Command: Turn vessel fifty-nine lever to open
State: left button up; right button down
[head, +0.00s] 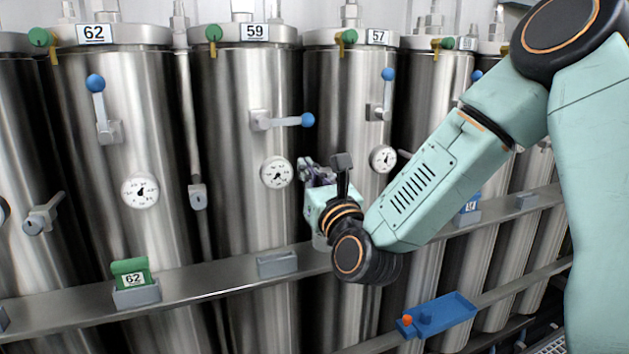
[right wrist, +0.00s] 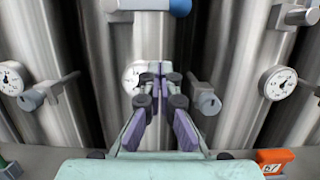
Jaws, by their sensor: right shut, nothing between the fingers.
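Vessel fifty-nine (head: 245,90) is a tall steel cylinder with a "59" label (head: 254,31). Its lever (head: 285,121) lies about horizontal, with the blue ball end (head: 307,119) to the right of the pivot block (head: 260,119). The blue end also shows at the top of the right wrist view (right wrist: 180,7). My right gripper (head: 312,168) is below the lever's blue end, apart from it, just right of the round gauge (head: 277,172). In the right wrist view its fingers (right wrist: 160,80) are together with nothing between them, partly covering the gauge (right wrist: 130,78). My left gripper is out of view.
Vessels 62 (head: 120,190) and 57 (head: 350,80) flank it, with their blue-ended levers (head: 97,100) (head: 388,90) upright. A metal rail (head: 205,283) crosses the front, bearing a green 62 card (head: 130,268) and an empty grey holder (head: 277,264). A blue tray (head: 450,310) is lower right.

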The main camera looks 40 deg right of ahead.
aim_at(287, 121)
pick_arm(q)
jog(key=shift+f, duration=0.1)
pick_arm(e)
jog(key=w+r, duration=0.3)
jog(key=r, duration=0.2)
jog(key=shift+w+d, duration=0.4)
jog(key=shift+d, duration=0.05)
jog(key=shift+w, duration=0.1)
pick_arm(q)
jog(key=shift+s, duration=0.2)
